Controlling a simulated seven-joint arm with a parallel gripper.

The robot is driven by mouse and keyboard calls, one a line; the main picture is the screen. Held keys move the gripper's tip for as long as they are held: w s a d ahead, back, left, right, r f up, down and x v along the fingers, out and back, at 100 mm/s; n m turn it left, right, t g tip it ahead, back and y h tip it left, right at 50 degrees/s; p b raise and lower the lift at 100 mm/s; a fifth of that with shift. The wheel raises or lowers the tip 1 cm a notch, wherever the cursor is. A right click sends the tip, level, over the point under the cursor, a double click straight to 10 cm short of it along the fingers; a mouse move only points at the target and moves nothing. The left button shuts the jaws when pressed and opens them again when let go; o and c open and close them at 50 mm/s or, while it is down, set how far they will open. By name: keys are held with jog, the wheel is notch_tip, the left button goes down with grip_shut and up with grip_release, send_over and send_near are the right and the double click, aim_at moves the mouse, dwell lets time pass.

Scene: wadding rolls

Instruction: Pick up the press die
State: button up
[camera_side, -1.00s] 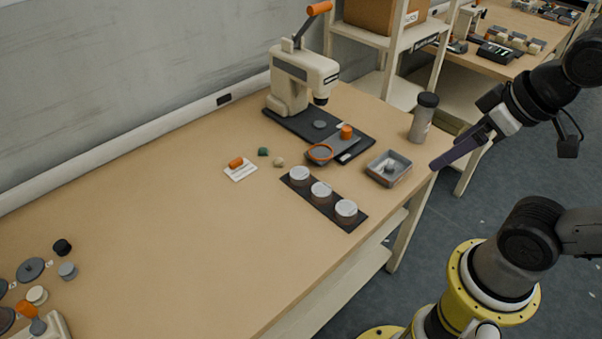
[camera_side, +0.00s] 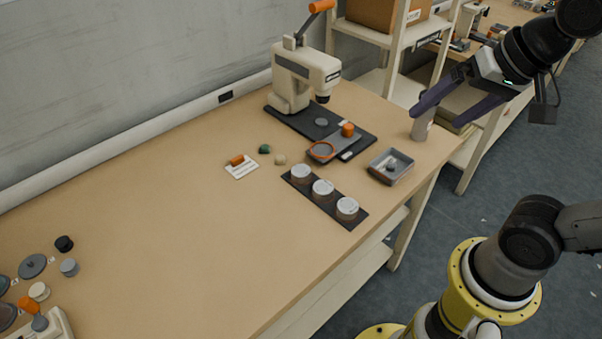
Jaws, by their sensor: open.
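My gripper (camera_side: 437,117) is open and empty, raised at the right, with its two dark purple fingers spread over the table's right end. I cannot tell for sure which piece is the press die. A small dark knobbed piece (camera_side: 391,168) sits in a square grey tray (camera_side: 376,178), left of and below my gripper in the picture. Grey round pieces, including a knobbed disc (camera_side: 33,265) and a small cylinder (camera_side: 69,267), lie at the far left, well away from my gripper. The hand press (camera_side: 290,75) stands on a black base plate (camera_side: 362,145) at the back.
Three white-topped round tins (camera_side: 323,188) stand on a black strip. An orange roll (camera_side: 237,160) lies on a white card near small green and beige lumps. The table's left middle (camera_side: 170,220) is clear.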

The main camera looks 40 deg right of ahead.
jog(key=w+r+m+g, duration=0.1)
jog(key=w+r+m, duration=0.1)
jog(key=w+m, duration=0.6)
jog(key=m+g, duration=0.4)
jog(key=g, duration=0.1)
send_over(301, 170)
jog(key=s, duration=0.1)
notch_tip(301, 170, down, 25)
jog(key=shift+a+f, duration=0.1)
jog(key=shift+f, duration=0.05)
jog(key=shift+w+f, duration=0.25)
jog(key=shift+f, duration=1.35)
jog(key=shift+w+f, duration=0.2)
jog(key=shift+f, duration=1.35)
jog(key=shift+r, duration=0.1)
grip_shut()
